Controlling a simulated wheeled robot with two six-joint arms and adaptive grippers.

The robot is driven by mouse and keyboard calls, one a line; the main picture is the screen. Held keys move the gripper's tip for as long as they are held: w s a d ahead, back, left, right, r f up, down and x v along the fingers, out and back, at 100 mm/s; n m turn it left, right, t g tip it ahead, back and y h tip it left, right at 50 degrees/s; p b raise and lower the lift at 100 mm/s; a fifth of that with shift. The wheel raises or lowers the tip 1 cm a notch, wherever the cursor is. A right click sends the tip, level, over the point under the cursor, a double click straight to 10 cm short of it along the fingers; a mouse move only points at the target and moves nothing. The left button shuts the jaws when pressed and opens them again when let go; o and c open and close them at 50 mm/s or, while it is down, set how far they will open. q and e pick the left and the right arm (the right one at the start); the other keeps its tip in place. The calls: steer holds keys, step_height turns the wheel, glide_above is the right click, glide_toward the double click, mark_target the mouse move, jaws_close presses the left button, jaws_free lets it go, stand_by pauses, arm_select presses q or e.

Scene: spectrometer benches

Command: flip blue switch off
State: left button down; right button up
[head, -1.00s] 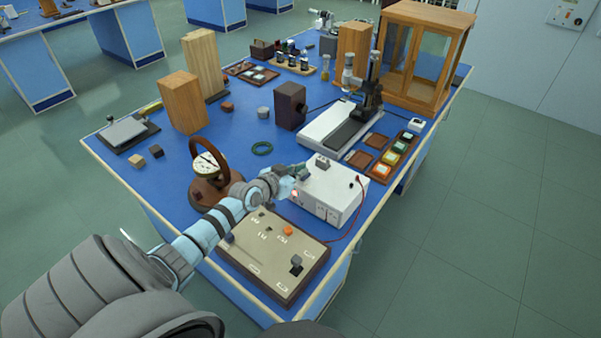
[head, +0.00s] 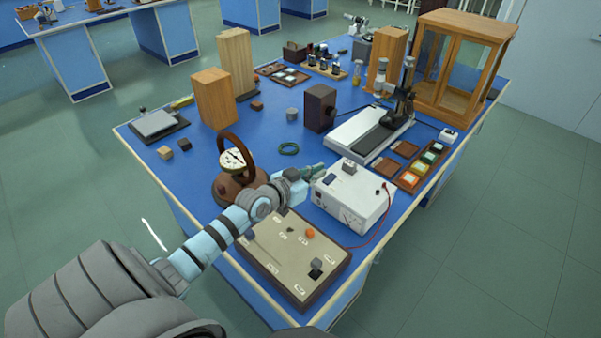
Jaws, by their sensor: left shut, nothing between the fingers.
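A white instrument box (head: 358,207) stands near the right edge of the bench. A small dark blue switch-like piece (head: 330,179) sits at its top left corner; its position is too small to read. My left gripper (head: 317,172) is shut and empty, its tips close beside that corner; I cannot tell whether they touch. A beige panel (head: 285,262) in a dark frame lies in front, with a small blue piece (head: 250,234) at its left, an orange knob (head: 310,233) and a grey block (head: 316,265). My left forearm hides part of the panel's far side. My right gripper is not in view.
A brown round-based instrument with a dial (head: 232,160) stands left of my left wrist. A red cable (head: 383,228) hangs at the box's right side. Sample trays (head: 410,180) lie behind the box.

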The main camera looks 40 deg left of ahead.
arm_select(q)
steer(key=s+p, duration=0.3)
steer(key=s, duration=0.4)
steer(key=shift+a+r, duration=0.25)
steer(key=shift+r, duration=0.05)
